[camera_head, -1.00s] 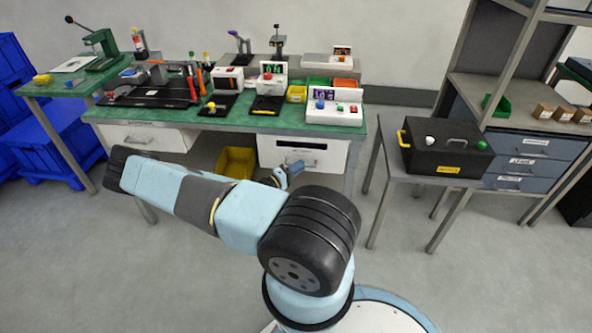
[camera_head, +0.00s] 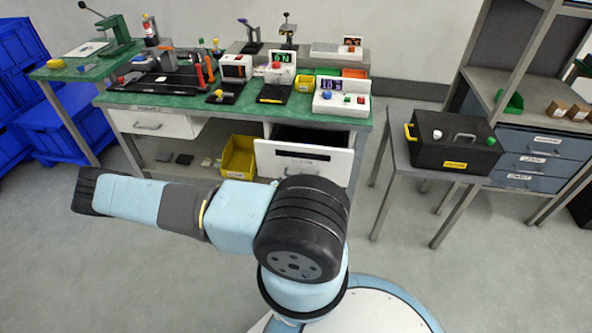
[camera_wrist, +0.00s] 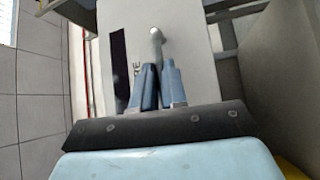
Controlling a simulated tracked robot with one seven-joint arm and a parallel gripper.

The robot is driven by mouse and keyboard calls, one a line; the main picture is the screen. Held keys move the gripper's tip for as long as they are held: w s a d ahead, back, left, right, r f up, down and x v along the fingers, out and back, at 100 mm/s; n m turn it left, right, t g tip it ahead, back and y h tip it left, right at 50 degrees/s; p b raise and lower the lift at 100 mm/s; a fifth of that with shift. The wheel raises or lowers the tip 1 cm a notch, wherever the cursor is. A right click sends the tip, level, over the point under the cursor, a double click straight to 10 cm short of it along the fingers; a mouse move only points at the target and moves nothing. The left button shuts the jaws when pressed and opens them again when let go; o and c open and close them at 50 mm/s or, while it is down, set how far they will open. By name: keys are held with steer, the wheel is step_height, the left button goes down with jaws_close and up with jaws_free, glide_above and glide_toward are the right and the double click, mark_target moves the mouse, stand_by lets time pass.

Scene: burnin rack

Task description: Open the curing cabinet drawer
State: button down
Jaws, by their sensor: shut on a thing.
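The white drawer front (camera_head: 318,163) with a dark window strip is under the right part of the green bench. It stands out from the bench, and the dark drawer interior (camera_head: 312,135) shows above it. In the wrist view the white drawer front (camera_wrist: 190,80) fills the middle, with its dark strip and part of a label. My gripper (camera_wrist: 158,70) is shut on the grey drawer handle (camera_wrist: 156,38). In the head view my arm hides the gripper and the handle.
The green bench (camera_head: 160,100) carries several devices. A yellow bin (camera_head: 238,157) stands on the lower shelf left of the drawer. A small side table (camera_head: 400,160) with a black case (camera_head: 455,148) stands to the right. The floor between is clear.

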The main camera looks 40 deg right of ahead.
steer(key=s+a, duration=0.4)
steer(key=a, duration=0.1)
steer(key=shift+s+a, duration=0.35)
steer(key=shift+f, duration=0.1)
steer(key=c, duration=1.2)
jaws_free()
steer(key=shift+w, duration=0.1)
steer(key=shift+o, duration=0.2)
steer(key=w+a+f, duration=0.1)
steer(key=w+a, duration=0.1)
steer(key=a, duration=1.1)
steer(key=shift+w+a+f, duration=0.2)
steer(key=shift+a+f, duration=0.05)
steer(key=shift+f, duration=0.15)
